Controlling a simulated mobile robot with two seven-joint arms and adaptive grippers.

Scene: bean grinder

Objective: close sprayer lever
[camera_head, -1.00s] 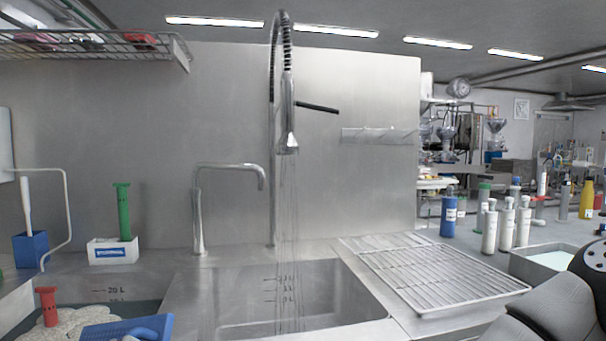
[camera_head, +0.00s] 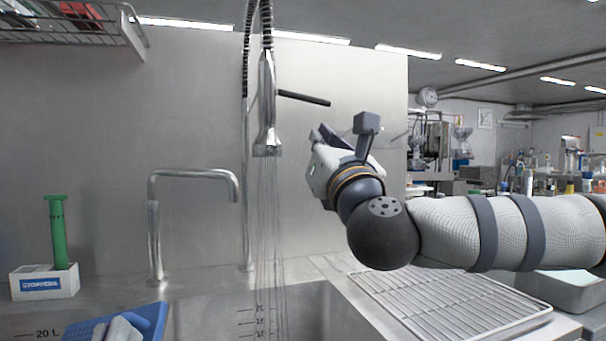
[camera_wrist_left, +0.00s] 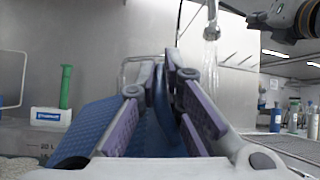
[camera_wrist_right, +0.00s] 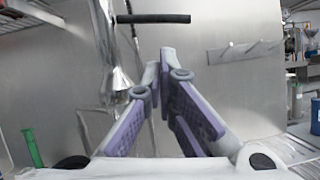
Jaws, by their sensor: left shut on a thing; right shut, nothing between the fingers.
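The sprayer head (camera_head: 267,130) hangs from its coiled hose over the sink, with thin water streams running down from it. Its black lever (camera_head: 305,98) sticks out to the right, nearly level. My right gripper (camera_head: 320,134) is shut and empty, a little below and right of the lever's tip. In the right wrist view the lever (camera_wrist_right: 155,18) lies above the shut fingertips (camera_wrist_right: 158,70), apart from them. My left gripper (camera_wrist_left: 162,75) is shut on a blue textured piece (camera_wrist_left: 100,120). The same piece shows low at the left in the head view (camera_head: 150,318).
A bent-pipe faucet (camera_head: 153,230) stands left of the sprayer. A wire rack (camera_head: 440,305) lies right of the sink (camera_head: 315,305). A green tool (camera_head: 57,235) stands in a white holder (camera_head: 45,282) at the left. A wire shelf (camera_head: 75,35) hangs at upper left.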

